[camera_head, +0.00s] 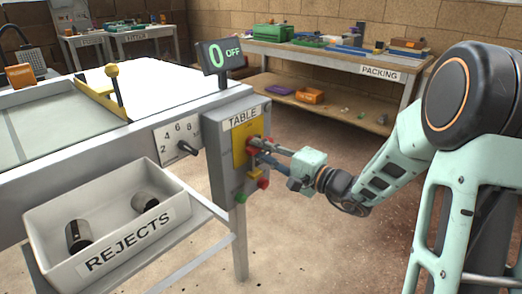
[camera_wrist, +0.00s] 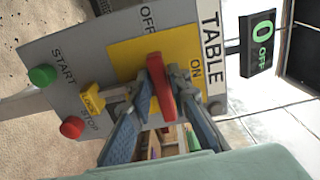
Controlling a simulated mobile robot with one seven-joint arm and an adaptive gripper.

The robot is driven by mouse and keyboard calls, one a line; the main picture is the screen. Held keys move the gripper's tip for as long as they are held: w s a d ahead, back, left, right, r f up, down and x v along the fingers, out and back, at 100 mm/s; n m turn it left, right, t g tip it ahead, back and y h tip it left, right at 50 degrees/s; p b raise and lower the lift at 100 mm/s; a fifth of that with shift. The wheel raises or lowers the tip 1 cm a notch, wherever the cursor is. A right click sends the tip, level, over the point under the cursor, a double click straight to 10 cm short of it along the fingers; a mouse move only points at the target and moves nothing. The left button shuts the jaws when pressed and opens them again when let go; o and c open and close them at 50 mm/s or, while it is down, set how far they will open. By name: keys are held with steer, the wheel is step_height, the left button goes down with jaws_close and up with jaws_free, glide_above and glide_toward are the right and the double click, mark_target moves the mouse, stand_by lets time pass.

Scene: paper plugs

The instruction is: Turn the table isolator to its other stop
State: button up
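The table isolator's red handle (camera_wrist: 161,88) sits on a yellow plate (camera_wrist: 128,58) on the grey TABLE panel (camera_head: 223,165). In the wrist view the handle stands lengthwise, in line with the OFF side; the ON mark is to its right. My gripper (camera_wrist: 158,76) has one finger on each side of the handle, and both tips appear to touch it. In the head view my gripper (camera_head: 262,148) reaches the panel from the right and partly hides the handle. The display (camera_wrist: 260,43) above the panel reads 0 OFF, also in the head view (camera_head: 220,55).
A green START button (camera_wrist: 43,76), a red STOP button (camera_wrist: 72,127) and a yellow LOCK tab (camera_wrist: 92,99) are close to the handle. A numbered dial (camera_head: 180,143) is left of the panel. The REJECTS bin (camera_head: 120,235) is below. Floor right of the panel is open.

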steer(key=o, duration=0.3)
steer(key=shift+d, duration=0.1)
steer(key=v, duration=1.2)
